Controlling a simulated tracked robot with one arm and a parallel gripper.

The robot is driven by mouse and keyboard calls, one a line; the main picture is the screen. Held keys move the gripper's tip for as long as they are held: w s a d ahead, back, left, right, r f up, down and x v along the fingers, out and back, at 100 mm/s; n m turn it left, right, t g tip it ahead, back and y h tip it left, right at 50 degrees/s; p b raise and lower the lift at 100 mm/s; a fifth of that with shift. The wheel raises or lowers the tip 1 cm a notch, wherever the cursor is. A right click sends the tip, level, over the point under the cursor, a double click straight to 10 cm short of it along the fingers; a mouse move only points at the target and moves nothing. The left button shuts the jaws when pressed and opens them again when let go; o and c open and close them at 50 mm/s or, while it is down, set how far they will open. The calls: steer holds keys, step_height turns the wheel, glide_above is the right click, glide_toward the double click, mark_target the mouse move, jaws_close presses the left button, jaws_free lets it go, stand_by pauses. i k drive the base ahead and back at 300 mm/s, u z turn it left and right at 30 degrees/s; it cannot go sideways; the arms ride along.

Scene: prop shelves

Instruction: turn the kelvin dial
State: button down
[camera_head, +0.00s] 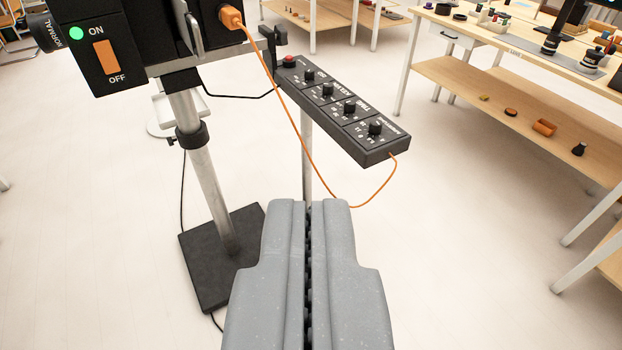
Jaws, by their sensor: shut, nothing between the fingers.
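A black control box (341,131) with a row of several black knobs is in the upper middle, slanting from upper left to lower right. The knobs include a far one (308,75), two middle ones (327,90) and (350,107), and a near one (375,128). White labels beside them are small and upside down, so I cannot tell surely which is the kelvin dial. A red button (289,61) sits at the far end. My grey gripper (309,206) is shut and empty, pointing toward the box, in the picture below it and apart from the knobs.
An orange cable (303,137) loops from a black lamp housing (130,35) to the box's near end. The housing has an orange ON/OFF switch (105,57). A metal stand (207,165) rises from a black base (213,260). Prop shelves (500,95) stand right. Pale floor is clear.

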mark_target(328, 87)
steer(key=u, duration=0.2)
steer(key=i, duration=1.3)
steer(key=z, duration=0.4)
